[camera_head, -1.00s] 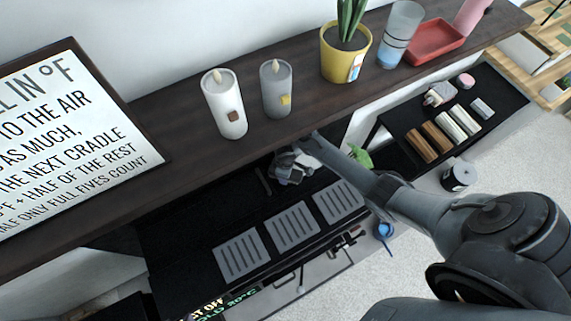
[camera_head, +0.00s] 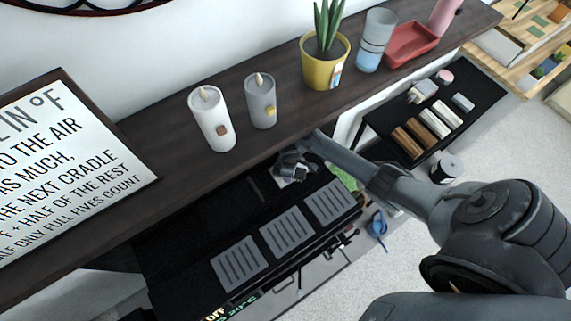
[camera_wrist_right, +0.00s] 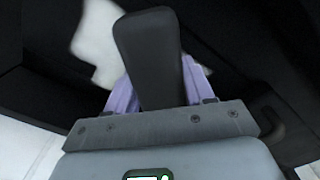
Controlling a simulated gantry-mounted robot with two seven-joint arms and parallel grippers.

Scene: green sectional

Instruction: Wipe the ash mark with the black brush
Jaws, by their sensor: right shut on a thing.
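My right gripper (camera_head: 292,168) is low over the black surface below the dark shelf. In the right wrist view, its pale purple fingers (camera_wrist_right: 158,88) are shut on the black brush (camera_wrist_right: 148,50), whose broad dark handle points up in the picture. The brush's bristles are hidden. A pale whitish patch (camera_wrist_right: 97,42), which looks like the ash mark, lies on the black surface beyond the handle and is partly covered by it. In the head view the gripper mostly hides that spot. My left gripper is not in view.
The dark shelf (camera_head: 150,205) overhangs close above the gripper. It holds a white candle (camera_head: 212,120), a grey candle (camera_head: 261,102), a potted plant (camera_head: 325,65), a glass (camera_head: 375,42) and a red tray (camera_head: 411,45). Slatted grey panels (camera_head: 283,233) lie in front.

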